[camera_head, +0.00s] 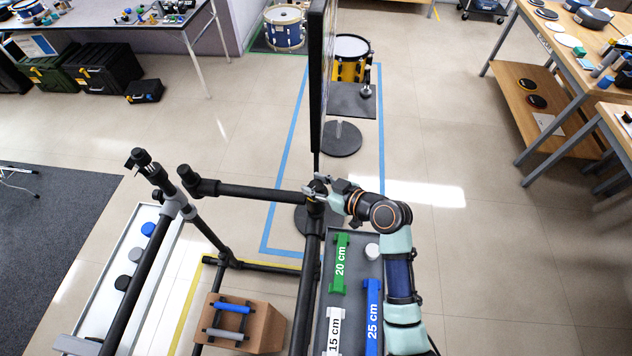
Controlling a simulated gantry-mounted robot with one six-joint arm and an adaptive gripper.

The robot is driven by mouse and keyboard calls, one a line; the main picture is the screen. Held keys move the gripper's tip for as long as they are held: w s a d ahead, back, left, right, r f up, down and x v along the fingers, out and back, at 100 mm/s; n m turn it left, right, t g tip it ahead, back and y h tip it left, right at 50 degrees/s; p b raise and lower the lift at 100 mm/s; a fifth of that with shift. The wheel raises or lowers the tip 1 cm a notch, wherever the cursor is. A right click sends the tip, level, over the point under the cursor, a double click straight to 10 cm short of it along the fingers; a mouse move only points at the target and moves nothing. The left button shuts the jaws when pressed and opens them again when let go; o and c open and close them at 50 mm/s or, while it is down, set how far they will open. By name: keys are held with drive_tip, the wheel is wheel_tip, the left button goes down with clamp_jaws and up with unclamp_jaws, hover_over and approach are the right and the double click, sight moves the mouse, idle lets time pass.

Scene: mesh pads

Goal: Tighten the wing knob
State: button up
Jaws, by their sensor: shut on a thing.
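A black tube rack stands at lower centre, with a crossbar (250,191) running to a clamp (314,207) on its right post. My gripper (313,189) reaches in from the right at this clamp, with its fingers shut at the clamp's side. The wing knob is between the fingers and too small and covered to make out clearly; I cannot tell how its wings are turned. The crossbar looks about level and meets the right post at the clamp.
A grey tray (350,318) beside the rack holds green 20 cm (340,264), blue 25 cm (373,318) and white 15 cm (334,332) gauges. A tall thin dark panel (318,80) stands just behind the clamp.

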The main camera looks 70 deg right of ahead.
drive_tip(key=m+g+h+p, duration=0.1)
drive_tip(key=m+h+p, duration=0.1)
drive_tip(key=p, duration=0.1)
drive_tip(key=r+m+g+h+p, duration=0.1)
drive_tip(key=m+h+p, duration=0.1)
drive_tip(key=p, duration=0.1)
drive_tip(key=shift+a+g, duration=0.15)
drive_tip(key=shift+g, duration=0.15)
drive_tip(key=shift+w+f+m+g+h+p, duration=0.1)
drive_tip(key=shift+f+m+g+h+p, duration=0.1)
drive_tip(key=shift+m+g+h+p, duration=0.5)
drive_tip(key=m+g+h, duration=0.1)
drive_tip(key=f+m+g+h+b, duration=0.1)
drive_tip(key=shift+m, duration=0.4)
drive_tip(key=m+g+h+b, duration=0.1)
drive_tip(key=m+g+b, duration=0.1)
drive_tip(key=b, duration=0.1)
drive_tip(key=shift+m+g+b, duration=0.5)
drive_tip(key=shift+g+b, duration=0.1)
drive_tip(key=shift+b, duration=0.15)
drive_tip(key=shift+r, duration=0.1)
drive_tip(key=o, duration=1.2)
drive_tip(key=shift+c, duration=0.2)
drive_tip(key=shift+r, duration=0.1)
